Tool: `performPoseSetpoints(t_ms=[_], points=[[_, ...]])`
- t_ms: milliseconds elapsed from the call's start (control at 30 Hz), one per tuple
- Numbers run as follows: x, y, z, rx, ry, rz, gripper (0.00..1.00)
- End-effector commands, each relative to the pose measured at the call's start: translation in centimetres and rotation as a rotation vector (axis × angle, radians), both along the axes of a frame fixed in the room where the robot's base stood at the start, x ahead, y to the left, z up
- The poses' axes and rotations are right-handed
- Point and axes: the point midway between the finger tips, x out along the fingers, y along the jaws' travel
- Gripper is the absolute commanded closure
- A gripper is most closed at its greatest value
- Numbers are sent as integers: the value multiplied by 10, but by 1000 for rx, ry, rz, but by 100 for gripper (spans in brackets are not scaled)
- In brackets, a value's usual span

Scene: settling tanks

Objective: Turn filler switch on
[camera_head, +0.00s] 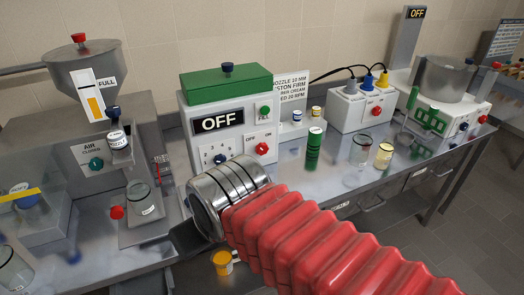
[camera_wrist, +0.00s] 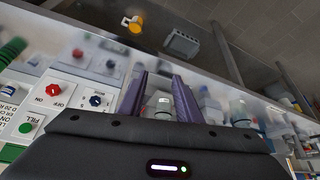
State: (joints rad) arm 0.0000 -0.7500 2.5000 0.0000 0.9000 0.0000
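The filler control box (camera_head: 225,135) is white with a green top, and its display (camera_head: 218,121) reads OFF. A red knob (camera_head: 262,149) sits below OFF and ON labels on its front; its pointer is too small to read. The knob also shows in the wrist view (camera_wrist: 53,90), left of my fingers. My gripper (camera_wrist: 160,76) has two purple fingers standing apart, with nothing held between them. In the head view my red sleeved arm and metal wrist are in front of the box's lower part, and the fingers are mostly hidden.
The box also bears a blue dial (camera_head: 220,159) and a green FILL button (camera_head: 264,111). A hopper machine (camera_head: 80,75) with a jar (camera_head: 141,198) stands left. A green-capped tube (camera_head: 314,148), a glass jar (camera_head: 361,151) and a cream jar (camera_head: 384,155) stand right.

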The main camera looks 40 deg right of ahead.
Motion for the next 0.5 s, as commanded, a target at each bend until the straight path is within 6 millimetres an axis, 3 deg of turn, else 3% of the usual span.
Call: performPoseSetpoints(t_ms=[167, 333, 500], points=[[0, 0, 0, 0, 0, 0, 69], [4, -4, 0, -8, -7, -3, 57], [29, -22, -6, -58, -49, -13, 46]])
